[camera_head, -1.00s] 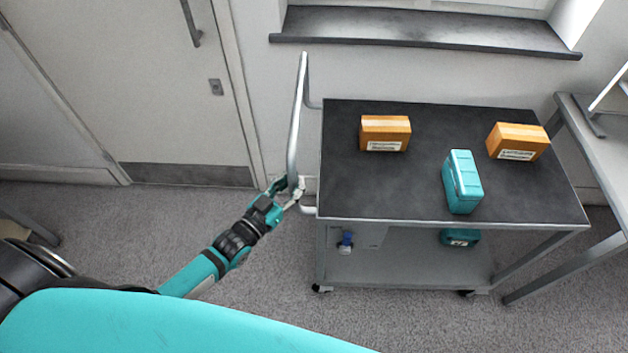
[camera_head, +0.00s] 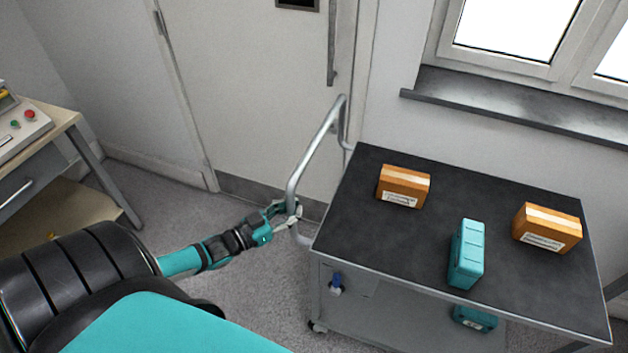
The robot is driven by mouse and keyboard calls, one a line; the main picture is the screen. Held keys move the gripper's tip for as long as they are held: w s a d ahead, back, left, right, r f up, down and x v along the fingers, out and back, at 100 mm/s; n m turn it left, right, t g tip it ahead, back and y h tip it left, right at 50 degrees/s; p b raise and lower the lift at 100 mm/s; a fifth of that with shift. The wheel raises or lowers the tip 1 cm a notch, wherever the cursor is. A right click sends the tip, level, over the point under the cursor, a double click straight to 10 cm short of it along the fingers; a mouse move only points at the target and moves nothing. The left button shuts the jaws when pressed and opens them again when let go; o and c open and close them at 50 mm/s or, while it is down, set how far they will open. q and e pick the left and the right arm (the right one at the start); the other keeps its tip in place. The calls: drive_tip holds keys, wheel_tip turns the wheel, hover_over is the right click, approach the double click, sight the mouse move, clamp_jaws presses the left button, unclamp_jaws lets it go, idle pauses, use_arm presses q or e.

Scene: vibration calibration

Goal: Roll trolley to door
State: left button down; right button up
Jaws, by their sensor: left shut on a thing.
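The trolley (camera_head: 375,243) has a black top and a grey lower shelf, and stands at the right. Its silver push handle (camera_head: 318,143) rises at its left end. My left gripper (camera_head: 291,211) is shut on the handle near its lower front corner. Two orange-brown boxes, one at the left (camera_head: 403,187) and one at the right (camera_head: 546,228), and a teal case (camera_head: 466,254) sit on the top. The light grey door (camera_head: 265,100) is behind the handle, with a vertical pull bar (camera_head: 332,45). My right gripper is out of view.
A window sill (camera_head: 510,103) juts from the wall behind the trolley. A bench (camera_head: 65,135) with a control box (camera_head: 18,125) stands at the left. Grey carpet (camera_head: 165,205) is clear between the bench and trolley. A second teal case (camera_head: 475,319) lies on the lower shelf.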

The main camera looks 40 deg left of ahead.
use_arm(q)
drive_tip(key=s+a+b, duration=0.2)
drive_tip(key=s+a, duration=0.2)
drive_tip(key=a, duration=0.9)
drive_tip(key=shift+s+f, duration=0.2)
drive_tip(key=shift+f, duration=0.25)
drive_tip(key=c, duration=1.6)
unclamp_jaws()
drive_tip(key=shift+s, duration=0.2)
drive_tip(key=o, duration=0.4)
drive_tip(key=shift+s+a+r, duration=0.1)
drive_tip(key=shift+s+r, duration=0.1)
drive_tip(key=shift+r, duration=0.05)
drive_tip(key=shift+o, duration=0.3)
drive_tip(key=shift+w, duration=0.15)
drive_tip(key=v, duration=1.2)
